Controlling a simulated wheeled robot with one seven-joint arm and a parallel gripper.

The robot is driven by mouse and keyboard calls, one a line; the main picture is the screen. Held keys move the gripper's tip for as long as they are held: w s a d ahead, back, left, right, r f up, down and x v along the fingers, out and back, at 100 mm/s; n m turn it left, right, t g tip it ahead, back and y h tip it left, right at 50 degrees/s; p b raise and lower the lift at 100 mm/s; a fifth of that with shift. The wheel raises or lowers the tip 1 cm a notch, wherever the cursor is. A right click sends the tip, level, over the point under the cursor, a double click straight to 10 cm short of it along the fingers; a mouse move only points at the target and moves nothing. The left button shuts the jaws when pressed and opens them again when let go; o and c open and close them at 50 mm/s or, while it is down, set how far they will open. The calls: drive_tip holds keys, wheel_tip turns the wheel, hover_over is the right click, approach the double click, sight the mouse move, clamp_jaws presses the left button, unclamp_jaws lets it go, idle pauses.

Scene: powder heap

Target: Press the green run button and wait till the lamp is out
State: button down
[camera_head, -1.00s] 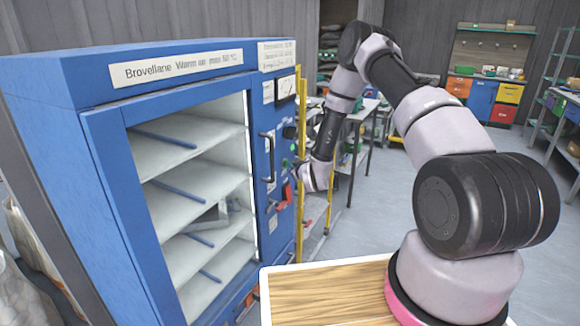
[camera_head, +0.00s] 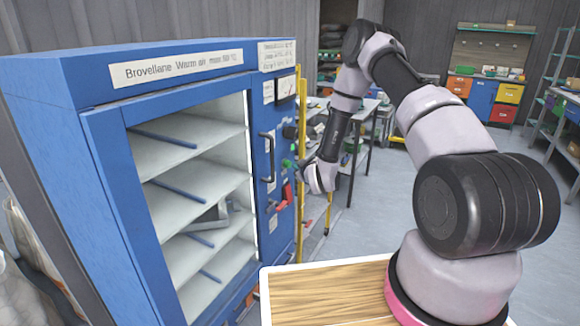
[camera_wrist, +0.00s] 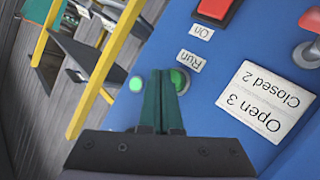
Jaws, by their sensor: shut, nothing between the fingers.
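The green run button (camera_wrist: 182,79) is on the blue front panel, below the "Run" label (camera_wrist: 190,61) in the wrist view. My gripper's fingers (camera_wrist: 163,82) are shut and empty. They overlap the left part of the button in that view; I cannot tell if they touch it. A small round green lamp (camera_wrist: 136,84) with a pale rim sits left of the fingers; whether it is lit is unclear. In the head view my gripper (camera_head: 291,164) points at the panel of the blue oven (camera_head: 90,135), and the button is not clearly seen.
A red switch (camera_wrist: 218,10) labelled "On" and an "Open 3 / Closed 2" plate (camera_wrist: 264,98) are near the button. A red handle (camera_head: 285,197) and a door handle (camera_head: 267,157) stick out from the oven. A yellow post (camera_head: 301,120) stands close beside my gripper.

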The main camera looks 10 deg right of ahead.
drive_tip(key=shift+s+d, duration=0.15)
drive_tip(key=shift+d, duration=0.05)
drive_tip(key=s+d, duration=0.1)
drive_tip(key=d, duration=0.1)
drive_tip(key=s+d, duration=0.2)
idle(0.6)
idle(0.4)
